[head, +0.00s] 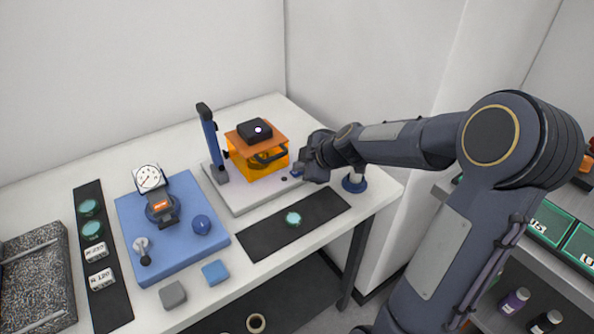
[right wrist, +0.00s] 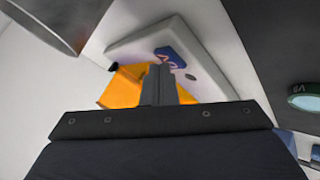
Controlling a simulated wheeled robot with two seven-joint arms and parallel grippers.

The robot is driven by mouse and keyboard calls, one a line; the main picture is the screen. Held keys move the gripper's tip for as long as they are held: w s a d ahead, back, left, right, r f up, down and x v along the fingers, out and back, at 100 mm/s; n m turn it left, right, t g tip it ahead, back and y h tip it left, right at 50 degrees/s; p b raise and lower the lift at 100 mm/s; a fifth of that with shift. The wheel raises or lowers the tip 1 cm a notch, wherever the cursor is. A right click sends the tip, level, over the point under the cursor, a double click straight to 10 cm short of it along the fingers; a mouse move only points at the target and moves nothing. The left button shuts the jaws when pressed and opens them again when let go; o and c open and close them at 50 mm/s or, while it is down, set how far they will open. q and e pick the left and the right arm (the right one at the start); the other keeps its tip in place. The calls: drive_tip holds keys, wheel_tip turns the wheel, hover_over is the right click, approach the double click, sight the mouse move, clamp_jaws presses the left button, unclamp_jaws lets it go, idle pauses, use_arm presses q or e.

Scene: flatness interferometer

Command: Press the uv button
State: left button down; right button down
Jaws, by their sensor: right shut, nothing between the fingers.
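The interferometer's pale base plate (head: 250,197) carries an orange housing (head: 250,158) with a black top and a blue upright post (head: 208,140). A blue patch (head: 296,170) with pale lettering sits at the plate's right end; it also shows in the right wrist view (right wrist: 166,53), where the letters look like "UV". A small dark round spot (head: 284,179) lies beside it. My right gripper (head: 301,171) is shut and empty, close to the blue patch. Its fingers (right wrist: 160,80) partly cover that area in the wrist view. Contact cannot be told. My left gripper is out of view.
A black mat (head: 270,232) with a green disc (head: 293,218) lies in front of the plate. A blue-based dial gauge stand (head: 150,255) stands to the left.

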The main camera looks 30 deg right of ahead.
sight(301, 175)
drive_tip(key=shift+r+p, duration=0.45)
drive_tip(key=shift+r, duration=0.4)
drive_tip(key=shift+r+p, duration=1.5)
drive_tip(key=shift+r, duration=1.05)
drive_tip(key=shift+s, duration=0.1)
